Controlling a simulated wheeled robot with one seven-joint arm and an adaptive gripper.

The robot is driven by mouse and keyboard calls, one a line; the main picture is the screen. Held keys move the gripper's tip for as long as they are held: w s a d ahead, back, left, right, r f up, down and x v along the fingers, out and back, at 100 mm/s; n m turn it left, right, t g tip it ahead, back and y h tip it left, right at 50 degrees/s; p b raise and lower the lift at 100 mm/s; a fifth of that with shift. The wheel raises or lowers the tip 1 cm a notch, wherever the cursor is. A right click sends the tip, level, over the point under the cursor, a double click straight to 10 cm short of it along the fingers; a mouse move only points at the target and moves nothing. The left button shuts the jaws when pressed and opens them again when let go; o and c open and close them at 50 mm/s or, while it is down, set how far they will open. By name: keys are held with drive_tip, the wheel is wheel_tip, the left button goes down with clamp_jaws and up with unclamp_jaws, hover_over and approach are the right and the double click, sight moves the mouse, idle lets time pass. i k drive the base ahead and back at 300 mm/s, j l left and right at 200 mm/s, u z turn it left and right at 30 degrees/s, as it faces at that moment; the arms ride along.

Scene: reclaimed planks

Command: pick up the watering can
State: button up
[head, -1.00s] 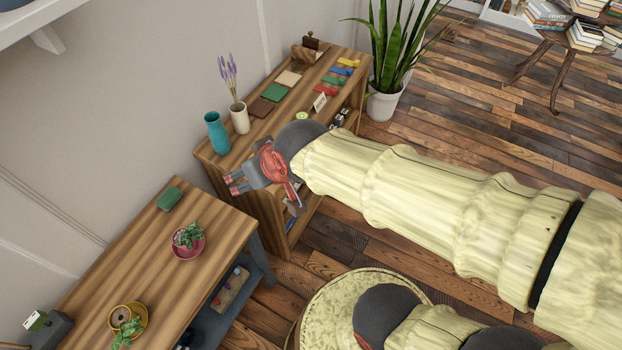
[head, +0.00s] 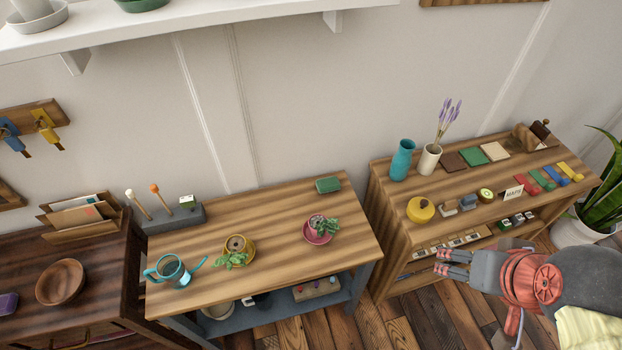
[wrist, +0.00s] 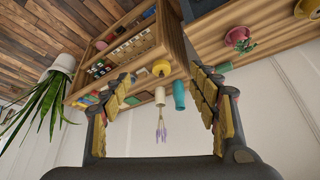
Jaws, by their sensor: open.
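The watering can (head: 172,270) is teal and stands upright at the left front of the wooden potting table (head: 290,212) in the head view. Its handle is on the left and its spout points right. My gripper (head: 452,263) is at the lower right, in front of the right-hand shelf unit, well to the right of the can. In the wrist view my gripper (wrist: 163,95) shows its two fingers wide apart with nothing between them. The watering can does not show in the wrist view.
Close to the can's spout is a plant in a yellow pot (head: 236,252). A pink pot with a plant (head: 319,229) stands farther right. A tool block (head: 175,219) stands behind the can. A teal vase (head: 402,160) stands on the right-hand shelf unit. A white shelf (head: 200,22) hangs above.

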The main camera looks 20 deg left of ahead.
sight(170, 268)
drive_tip(key=u, duration=2.35)
drive_tip(key=i+l+u, duration=0.25)
drive_tip(key=i, duration=0.15)
drive_tip(key=i+l+u, duration=0.25)
drive_tip(key=i+l, duration=0.1)
drive_tip(key=i, duration=0.05)
